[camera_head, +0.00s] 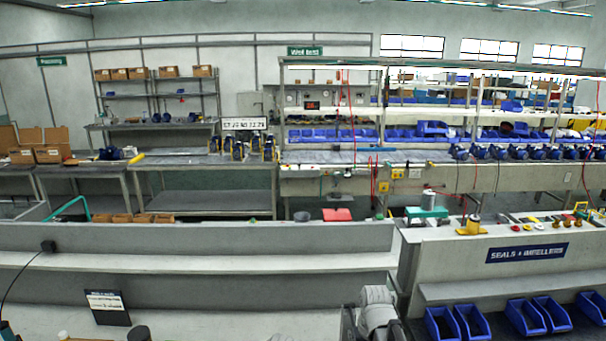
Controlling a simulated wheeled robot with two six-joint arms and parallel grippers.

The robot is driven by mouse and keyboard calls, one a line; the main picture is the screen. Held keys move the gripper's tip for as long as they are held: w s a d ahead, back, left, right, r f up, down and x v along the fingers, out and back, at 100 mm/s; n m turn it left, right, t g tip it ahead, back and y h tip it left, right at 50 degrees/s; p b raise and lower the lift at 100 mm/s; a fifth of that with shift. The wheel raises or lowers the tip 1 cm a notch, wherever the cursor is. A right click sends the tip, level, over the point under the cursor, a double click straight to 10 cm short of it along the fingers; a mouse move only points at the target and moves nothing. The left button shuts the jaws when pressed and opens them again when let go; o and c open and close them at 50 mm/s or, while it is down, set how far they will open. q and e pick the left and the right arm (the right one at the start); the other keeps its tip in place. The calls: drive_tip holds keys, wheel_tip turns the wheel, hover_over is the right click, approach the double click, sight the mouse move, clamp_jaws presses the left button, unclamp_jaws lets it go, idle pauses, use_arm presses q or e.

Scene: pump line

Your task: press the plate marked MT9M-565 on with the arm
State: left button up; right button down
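No plate that I can read as MT9M-565 shows in the head view. A dark card (107,306) with a white printed label leans on the near bench at the lower left; its text is too small to read. A white sign (245,123) with dark characters stands above the far bench, and I cannot make out its marking for sure. Neither of my grippers can be made out in this view.
A long grey bench with a shelf (200,262) crosses the front left. A right counter (500,280) carries a "SEALS & IMPELLERS" sign (527,252), with blue bins (470,322) below. Blue pumps (500,152) line the far bench. A red bin (338,214) stands beyond.

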drive_tip(key=shift+f, duration=0.1)
idle(0.7)
wheel_tip(320, 180, up, 6)
drive_tip(key=p, duration=0.6)
idle(0.3)
